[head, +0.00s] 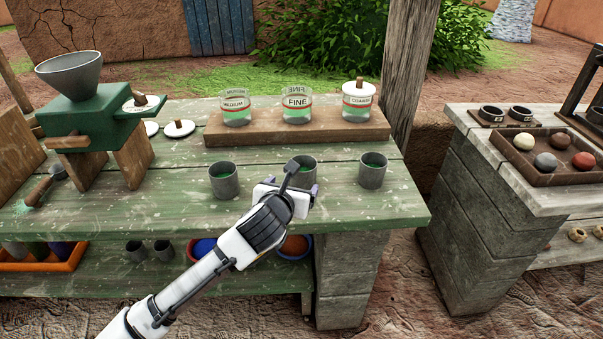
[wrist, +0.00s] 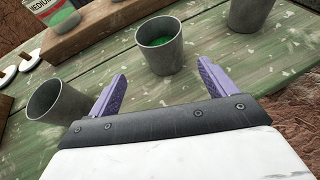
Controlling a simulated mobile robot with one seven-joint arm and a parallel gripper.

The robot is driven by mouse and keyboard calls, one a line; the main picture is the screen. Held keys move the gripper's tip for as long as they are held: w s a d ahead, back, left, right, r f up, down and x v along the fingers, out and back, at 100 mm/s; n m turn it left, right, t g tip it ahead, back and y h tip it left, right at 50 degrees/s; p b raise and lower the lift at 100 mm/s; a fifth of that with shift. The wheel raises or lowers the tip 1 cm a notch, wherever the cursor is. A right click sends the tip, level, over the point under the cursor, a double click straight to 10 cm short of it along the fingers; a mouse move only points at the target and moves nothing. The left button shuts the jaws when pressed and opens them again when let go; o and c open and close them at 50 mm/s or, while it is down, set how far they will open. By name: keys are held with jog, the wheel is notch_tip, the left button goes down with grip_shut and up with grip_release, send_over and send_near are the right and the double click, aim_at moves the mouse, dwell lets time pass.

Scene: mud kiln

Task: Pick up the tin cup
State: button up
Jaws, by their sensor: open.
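The left cup (wrist: 57,106) is beside the left finger. The right cup (wrist: 250,15) is partly cut off at the top.
Behind the cups, a wooden riser (head: 270,132) bears jars labelled MEDIUM (head: 236,108), FINE (head: 297,107) and COARSE (head: 358,103). A green grinder (head: 90,125) stands at the left. A wooden tray of balls (head: 510,165) sits on the right-hand counter. Bare bench surrounds the cups.

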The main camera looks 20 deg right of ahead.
aim_at(298, 178)
jog(key=p+x, duration=0.1)
jog(key=x, duration=0.4)
jog(key=shift+w+d, duration=0.2)
jog(key=p+x, duration=0.1)
jog(key=x, duration=0.3)
jog(key=shift+d+f+p, duration=0.15)
jog(key=shift+d+p, duration=0.15)
jog(key=shift+p, duration=0.1)
jog(key=shift+w+d+f, duration=0.1)
jog(key=shift+w+f, duration=0.1)
jog(key=shift+w, duration=0.1)
jog(key=c, duration=1.2)
